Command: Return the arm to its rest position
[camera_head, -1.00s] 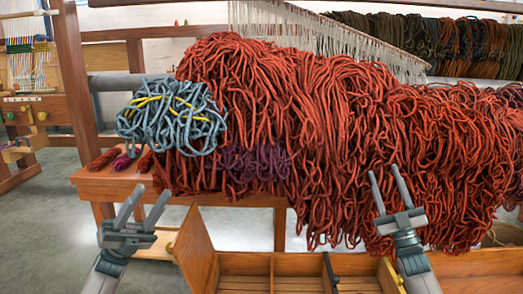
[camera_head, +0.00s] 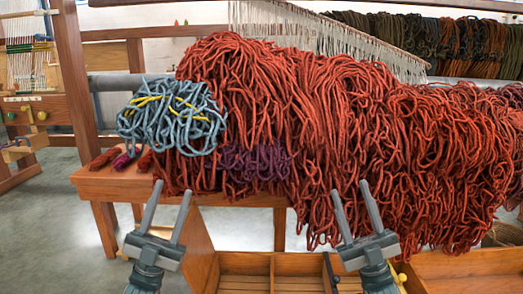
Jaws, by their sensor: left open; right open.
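My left gripper (camera_head: 168,208) is at the lower left, in front of the bench's front edge and left of the open wooden box. Its two fingers point up and stand apart with nothing between them. My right gripper (camera_head: 351,208) is right of centre, in front of the hanging red yarn. Its fingers are apart and appear empty; the red wool (camera_head: 350,130) shows behind them. The lower parts of both arms are cut off by the bottom edge.
The wooden bench (camera_head: 88,184) carries the red wool heap, a blue-grey skein (camera_head: 172,122) with yellow strands, a purple patch (camera_head: 255,161) and small dark red skeins (camera_head: 103,160). A compartmented wooden box (camera_head: 245,265) lies below. Grey floor (camera_head: 45,225) is clear at left.

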